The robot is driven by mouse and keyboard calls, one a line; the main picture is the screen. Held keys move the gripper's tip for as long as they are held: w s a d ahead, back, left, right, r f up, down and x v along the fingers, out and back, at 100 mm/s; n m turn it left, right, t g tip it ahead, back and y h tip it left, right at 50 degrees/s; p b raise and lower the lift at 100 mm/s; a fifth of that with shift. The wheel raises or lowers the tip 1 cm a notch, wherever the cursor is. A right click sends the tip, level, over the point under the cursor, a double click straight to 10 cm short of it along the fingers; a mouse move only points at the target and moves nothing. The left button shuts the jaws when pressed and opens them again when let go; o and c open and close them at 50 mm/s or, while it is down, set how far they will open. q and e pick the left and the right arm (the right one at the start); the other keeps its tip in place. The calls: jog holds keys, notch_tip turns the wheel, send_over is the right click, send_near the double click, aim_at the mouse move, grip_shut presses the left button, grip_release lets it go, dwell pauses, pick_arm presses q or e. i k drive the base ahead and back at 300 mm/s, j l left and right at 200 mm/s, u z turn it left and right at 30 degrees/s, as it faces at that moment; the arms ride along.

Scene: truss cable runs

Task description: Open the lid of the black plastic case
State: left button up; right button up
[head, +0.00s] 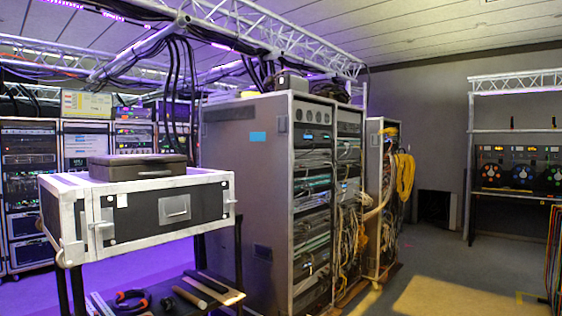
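A black plastic case (137,167) lies flat with its lid closed. It sits on top of a white-edged flight case (206,179) with a black front panel and a metal latch handle, at the left of the head view. A lighter strip, perhaps a handle or latch, shows on the black case's front side. Neither of my grippers is in view.
The flight case stands on a dark stand whose lower shelf holds pliers (132,299) and other hand tools. A tall grey rack (246,190) full of cables stands close on the right. Black cables (180,90) hang from the truss behind. Open floor (440,294) lies at right.

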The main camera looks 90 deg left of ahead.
aim_at(114, 160)
jog(key=u, duration=3.6)
